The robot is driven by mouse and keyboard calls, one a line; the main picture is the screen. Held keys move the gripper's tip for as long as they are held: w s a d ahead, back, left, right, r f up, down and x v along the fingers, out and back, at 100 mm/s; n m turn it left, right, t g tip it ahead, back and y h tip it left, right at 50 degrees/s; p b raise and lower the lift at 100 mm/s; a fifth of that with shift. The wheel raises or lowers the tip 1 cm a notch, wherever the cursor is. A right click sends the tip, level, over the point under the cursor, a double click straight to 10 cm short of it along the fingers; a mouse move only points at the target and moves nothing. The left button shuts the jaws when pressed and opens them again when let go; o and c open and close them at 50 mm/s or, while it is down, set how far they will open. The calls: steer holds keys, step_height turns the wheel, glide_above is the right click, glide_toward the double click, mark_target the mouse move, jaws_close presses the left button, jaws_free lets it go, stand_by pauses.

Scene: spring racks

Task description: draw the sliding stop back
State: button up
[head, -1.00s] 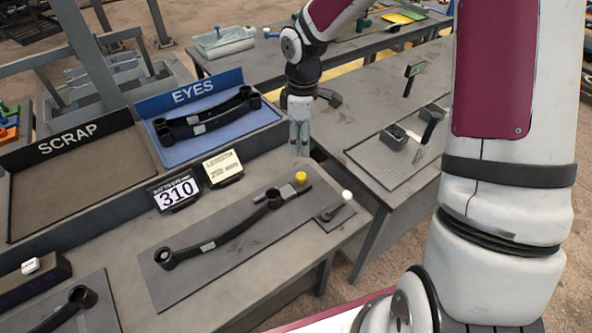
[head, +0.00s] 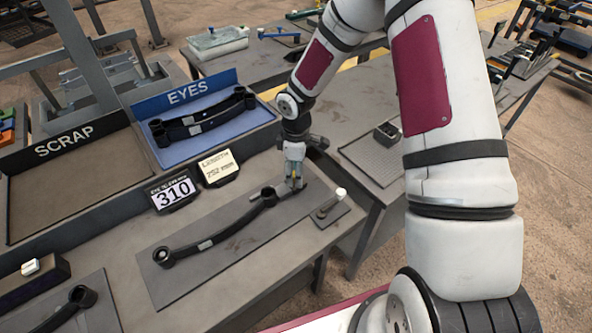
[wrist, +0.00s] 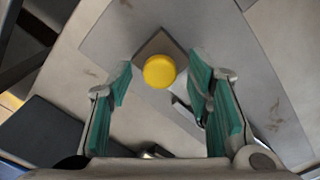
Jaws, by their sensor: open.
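The sliding stop's round yellow knob (wrist: 160,71) shows in the wrist view on a grey slider. My gripper (head: 293,184) is open and low over the far right end of the grey gauge plate (head: 175,285). In the wrist view, its green-padded fingers (wrist: 160,88) stand either side of the knob, with gaps on both sides. I cannot tell how far above the knob the fingertips are. In the head view my gripper mostly hides the stop. A dark leaf spring (head: 225,232) lies on the plate, its near-stop eye just left of my gripper.
A small lever with a white knob (head: 341,192) stands right of the stop. Behind are a "310" display (head: 174,194) and a length card (head: 217,167).

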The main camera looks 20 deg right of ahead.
jaws_close()
steer(key=shift+w+d+b, duration=0.25)
steer(key=shift+w+d, duration=0.05)
steer(key=shift+d, duration=0.6)
steer(key=shift+w+d+b, duration=0.2)
steer(key=shift+w+d, duration=0.05)
steer(key=shift+d, duration=0.6)
jaws_free()
steer(key=shift+d, duration=0.1)
steer(key=shift+r, duration=0.15)
step_height(320, 180, up, 12)
